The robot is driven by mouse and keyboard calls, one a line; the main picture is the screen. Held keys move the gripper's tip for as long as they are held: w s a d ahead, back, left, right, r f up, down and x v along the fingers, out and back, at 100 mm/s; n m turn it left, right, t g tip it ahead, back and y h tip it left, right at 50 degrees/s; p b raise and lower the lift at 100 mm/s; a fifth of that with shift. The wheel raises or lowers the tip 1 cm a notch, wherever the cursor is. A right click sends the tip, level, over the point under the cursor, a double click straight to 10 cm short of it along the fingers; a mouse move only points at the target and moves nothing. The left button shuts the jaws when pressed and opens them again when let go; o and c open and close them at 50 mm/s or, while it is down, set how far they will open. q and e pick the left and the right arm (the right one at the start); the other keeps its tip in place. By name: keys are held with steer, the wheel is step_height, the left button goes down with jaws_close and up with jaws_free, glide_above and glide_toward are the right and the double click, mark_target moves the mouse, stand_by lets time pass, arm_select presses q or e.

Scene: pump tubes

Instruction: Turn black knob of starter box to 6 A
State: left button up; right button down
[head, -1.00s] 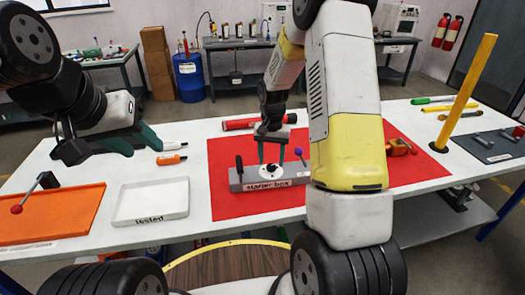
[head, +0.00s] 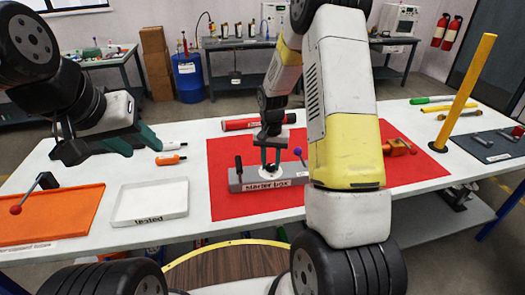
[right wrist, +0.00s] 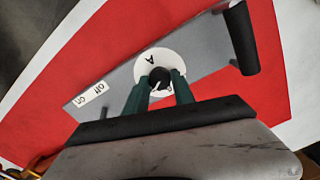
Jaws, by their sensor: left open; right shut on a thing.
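The grey starter box (head: 250,183) lies on the red mat near the table's front edge. Its black knob (right wrist: 160,77) sits at the centre of a white dial (right wrist: 147,64), where a letter A shows; the numbers are too hidden or small to read. My right gripper (head: 270,168) points down at the dial. In the right wrist view, its green fingers (right wrist: 159,92) are shut on the knob, one on each side. My left gripper (head: 112,147) is open and empty, above the table at the left, away from the box.
The box carries a black handle (head: 239,167) at its left and a purple-knobbed lever (head: 299,153) at its right. A white "tested" tray (head: 150,203) and an orange tray (head: 48,215) lie left. A red cylinder (head: 250,123) lies behind. A yellow post (head: 466,90) stands right.

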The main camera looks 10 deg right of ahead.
steer(key=shift+n, duration=0.4)
steer(key=n, duration=0.5)
steer(key=shift+n, duration=0.4)
steer(key=n, duration=0.4)
steer(key=shift+n, duration=0.7)
steer(key=c, duration=1.1)
jaws_free()
steer(key=shift+o, duration=0.2)
steer(key=shift+r, duration=0.15)
